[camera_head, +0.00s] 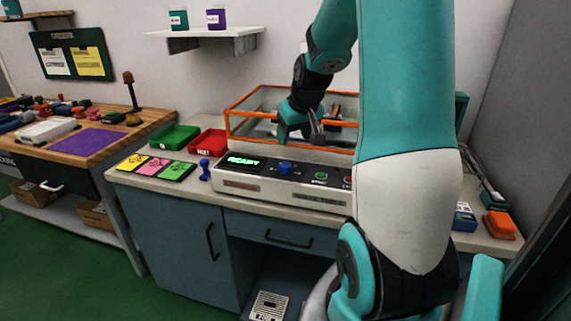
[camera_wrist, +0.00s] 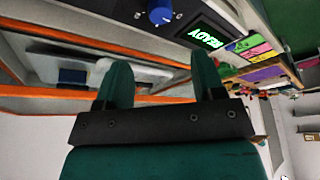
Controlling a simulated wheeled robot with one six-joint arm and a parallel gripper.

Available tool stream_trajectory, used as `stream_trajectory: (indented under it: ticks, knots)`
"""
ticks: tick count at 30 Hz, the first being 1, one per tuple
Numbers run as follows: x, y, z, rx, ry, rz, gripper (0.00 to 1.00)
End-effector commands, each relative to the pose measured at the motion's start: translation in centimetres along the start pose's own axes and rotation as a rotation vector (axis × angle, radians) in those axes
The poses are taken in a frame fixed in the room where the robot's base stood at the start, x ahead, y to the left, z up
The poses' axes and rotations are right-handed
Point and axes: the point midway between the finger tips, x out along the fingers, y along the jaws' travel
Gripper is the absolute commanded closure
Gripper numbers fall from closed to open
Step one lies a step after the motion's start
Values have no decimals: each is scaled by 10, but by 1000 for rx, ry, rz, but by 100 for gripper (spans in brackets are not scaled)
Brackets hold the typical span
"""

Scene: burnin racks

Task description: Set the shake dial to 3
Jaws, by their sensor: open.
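The shake dial appears to be the blue knob (camera_head: 285,168) on the sloped control panel (camera_head: 262,181), right of the green READY display (camera_head: 244,162). Its setting is too small to read. In the wrist view the blue knob (camera_wrist: 160,13) shows at the top, left of the display (camera_wrist: 206,37). My gripper (camera_head: 300,136) is above and behind the panel, by the orange-framed clear box, apart from the knob. In the wrist view my gripper (camera_wrist: 160,80) has its two fingers spread with nothing between them.
The orange-framed clear box (camera_head: 240,97) stands behind the panel. Green (camera_head: 175,137) and red (camera_head: 207,142) trays and a blue stamp-like object (camera_head: 205,170) are to the left. An orange object (camera_head: 499,225) lies at the right end. My arm hides the panel's right end.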

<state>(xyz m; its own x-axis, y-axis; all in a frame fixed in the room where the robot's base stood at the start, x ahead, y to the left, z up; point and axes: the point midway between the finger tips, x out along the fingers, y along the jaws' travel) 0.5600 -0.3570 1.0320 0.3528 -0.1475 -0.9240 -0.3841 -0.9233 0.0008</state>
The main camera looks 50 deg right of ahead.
Motion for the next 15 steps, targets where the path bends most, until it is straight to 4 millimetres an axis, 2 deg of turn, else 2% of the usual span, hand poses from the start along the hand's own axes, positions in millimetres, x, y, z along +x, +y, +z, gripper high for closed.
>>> stream_trajectory:
  ticks: [1,9,15]
  knots:
    - [13,-1,1,-1,-6,-3,37]
    - [74,-1,1,-2,-5,-3,37]
    - [105,-1,0,-1,-2,-2,37]
